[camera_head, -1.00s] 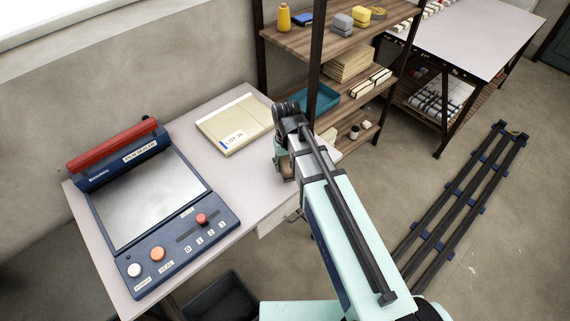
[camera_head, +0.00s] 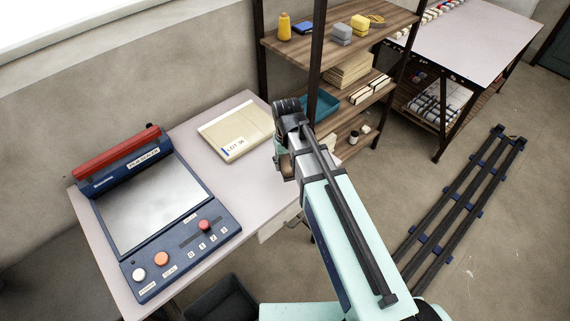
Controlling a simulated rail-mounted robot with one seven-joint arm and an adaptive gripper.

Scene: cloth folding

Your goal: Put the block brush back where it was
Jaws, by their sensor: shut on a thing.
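My gripper (camera_head: 286,165) is at the end of the folded-down arm, over the right part of the pale table (camera_head: 262,190). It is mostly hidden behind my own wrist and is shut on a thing. I take the held thing to be the block brush, but its shape cannot be made out. Two block-like pieces with pale and dark bands (camera_head: 370,89) lie on the middle shelf of the rack, and they look like brushes. Whether the gripper touches the table cannot be told.
A blue film sealer (camera_head: 160,215) with a red bar fills the table's left. A cream folder marked LOT 36 (camera_head: 236,128) lies behind. The wooden rack (camera_head: 300,47) holds a yellow bottle (camera_head: 284,27), small blocks and a teal tray (camera_head: 319,106). Dark floor rails (camera_head: 460,200) lie right.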

